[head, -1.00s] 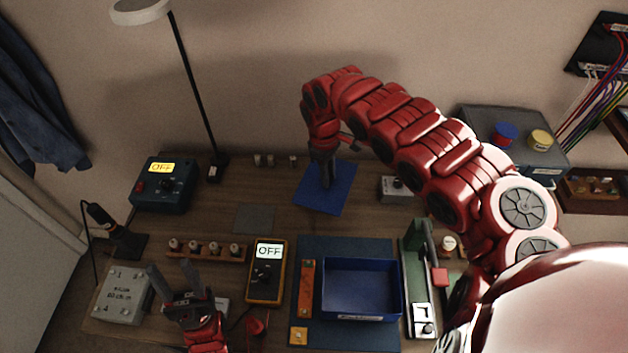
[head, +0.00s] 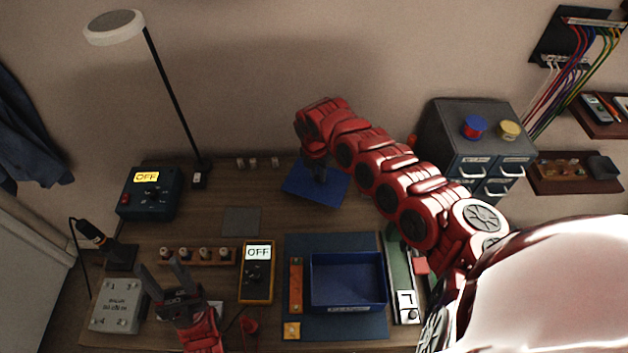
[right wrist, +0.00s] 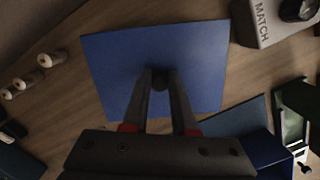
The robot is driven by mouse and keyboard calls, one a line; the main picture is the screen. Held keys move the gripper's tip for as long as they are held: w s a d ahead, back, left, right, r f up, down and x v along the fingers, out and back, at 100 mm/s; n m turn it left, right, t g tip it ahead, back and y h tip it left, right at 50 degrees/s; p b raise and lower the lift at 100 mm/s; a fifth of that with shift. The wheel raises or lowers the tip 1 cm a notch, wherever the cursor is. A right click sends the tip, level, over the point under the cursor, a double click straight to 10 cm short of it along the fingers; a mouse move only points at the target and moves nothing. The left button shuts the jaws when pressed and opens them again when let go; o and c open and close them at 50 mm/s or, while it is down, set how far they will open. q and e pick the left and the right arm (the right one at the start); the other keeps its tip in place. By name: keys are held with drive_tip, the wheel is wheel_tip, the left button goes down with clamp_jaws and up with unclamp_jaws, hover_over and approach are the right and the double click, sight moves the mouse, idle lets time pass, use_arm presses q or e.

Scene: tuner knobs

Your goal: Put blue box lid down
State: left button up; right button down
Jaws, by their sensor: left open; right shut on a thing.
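The blue box lid (head: 334,190) is a flat blue square near the back of the workbench, left of the right arm. My right gripper (head: 320,176) points down and is shut on the small dark knob at the lid's middle; the right wrist view shows the fingers (right wrist: 160,80) around the knob and the lid (right wrist: 112,58) roughly flat. I cannot tell whether the lid touches the bench. The open blue box (head: 347,282) sits on a dark blue mat nearer the front. My left gripper (head: 162,266) is open and empty at the front left.
A yellow multimeter (head: 257,272), a rack of knobs (head: 200,256) and a grey box (head: 119,305) are at the front left. A lamp (head: 175,100) and dark tuner unit (head: 148,193) stand behind. The grey drawer cabinet (head: 475,135) is back right. Bare wood surrounds the lid's left side.

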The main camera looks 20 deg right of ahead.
sight(318, 183)
wheel_tip(318, 183, down, 4)
drive_tip(key=shift+s+a+r+p, duration=0.1)
drive_tip(key=shift+r+p, duration=0.05)
drive_tip(key=shift+p, duration=0.15)
drive_tip(key=shift+f, duration=0.35)
drive_tip(key=c, duration=0.7)
unclamp_jaws()
drive_tip(key=shift+f, duration=0.1)
